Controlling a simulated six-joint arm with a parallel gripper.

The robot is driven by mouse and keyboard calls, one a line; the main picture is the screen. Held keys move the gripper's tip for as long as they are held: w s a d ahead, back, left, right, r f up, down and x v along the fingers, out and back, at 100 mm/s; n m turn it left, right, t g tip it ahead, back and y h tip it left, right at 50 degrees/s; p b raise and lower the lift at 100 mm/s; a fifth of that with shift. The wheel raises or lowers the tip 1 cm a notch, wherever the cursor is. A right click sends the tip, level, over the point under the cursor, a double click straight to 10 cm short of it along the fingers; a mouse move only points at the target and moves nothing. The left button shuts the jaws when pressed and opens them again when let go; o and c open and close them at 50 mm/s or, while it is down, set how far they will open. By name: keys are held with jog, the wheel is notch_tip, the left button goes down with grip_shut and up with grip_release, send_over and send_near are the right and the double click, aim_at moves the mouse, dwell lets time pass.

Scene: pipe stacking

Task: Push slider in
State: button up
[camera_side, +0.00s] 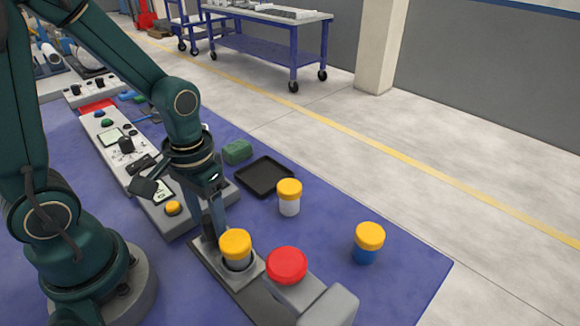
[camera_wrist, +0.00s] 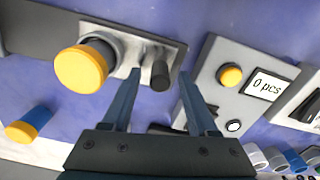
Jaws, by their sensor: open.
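The slider is a grey metal plate (camera_side: 213,257) with a black upright knob (camera_wrist: 160,76); it sits on a dark rail. A grey pipe with a yellow cap (camera_side: 235,243) stands in the slider; its cap also shows in the wrist view (camera_wrist: 80,70). My gripper (camera_side: 213,228) is low over the knob end of the slider, beside the pipe. In the wrist view my gripper (camera_wrist: 160,73) is open, with one finger on either side of the knob and gaps visible. Finger contact with the slider cannot be told.
A red round top (camera_side: 287,265) is beside the capped pipe at the rail. A white pipe (camera_side: 289,197) and a blue pipe (camera_side: 369,243), both yellow-capped, stand on the blue mat (camera_side: 330,222). A black tray (camera_side: 265,177) lies behind. A control panel (camera_side: 135,160) runs left of my gripper.

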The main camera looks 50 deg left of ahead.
grip_shut()
dwell(1.3)
